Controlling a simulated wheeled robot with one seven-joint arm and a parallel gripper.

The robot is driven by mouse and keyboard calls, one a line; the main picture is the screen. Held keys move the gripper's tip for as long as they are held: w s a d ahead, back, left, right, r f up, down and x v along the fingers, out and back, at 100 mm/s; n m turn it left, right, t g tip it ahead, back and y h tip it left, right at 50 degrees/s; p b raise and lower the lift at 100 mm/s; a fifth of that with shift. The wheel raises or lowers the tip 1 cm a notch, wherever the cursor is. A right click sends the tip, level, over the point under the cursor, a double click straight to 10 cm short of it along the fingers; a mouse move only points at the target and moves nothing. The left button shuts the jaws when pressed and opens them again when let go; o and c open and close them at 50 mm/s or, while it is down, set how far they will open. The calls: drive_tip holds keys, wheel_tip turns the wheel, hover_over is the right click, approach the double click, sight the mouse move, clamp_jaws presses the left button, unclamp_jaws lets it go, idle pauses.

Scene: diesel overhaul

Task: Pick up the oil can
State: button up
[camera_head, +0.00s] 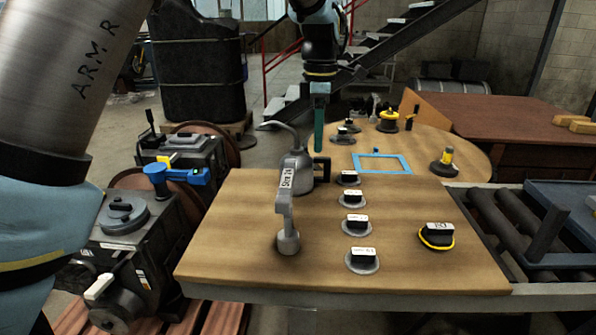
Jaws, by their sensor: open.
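The oil can (308,178) is a grey, rounded can with a thin curved spout reaching up and left. A black handle (322,168) shows at its right side. It stands at the back of the wooden bench top, partly hidden behind a grey labelled lever-like part (286,195). My gripper (319,128) hangs from the arm at the top, pointing down, with a teal finger just above and behind the can's handle. It is open and seen nearly edge-on, with nothing visible between the fingers. I cannot tell the exact gap to the can.
Several small dark knobbed discs with white labels (356,223) stand in a row right of the can. A yellow-ringed disc (436,236) is further right. Behind is a round table (455,150) with a blue frame (382,163). Machinery (130,225) stands left; rollers (510,222) lie right.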

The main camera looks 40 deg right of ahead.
sight(318, 162)
wheel_tip(318, 162, down, 9)
drive_tip(key=shift+s+a+f+p, duration=0.1)
drive_tip(key=shift+s+f+p, duration=0.05)
drive_tip(key=shift+p, duration=0.7)
clamp_jaws()
idle(1.0)
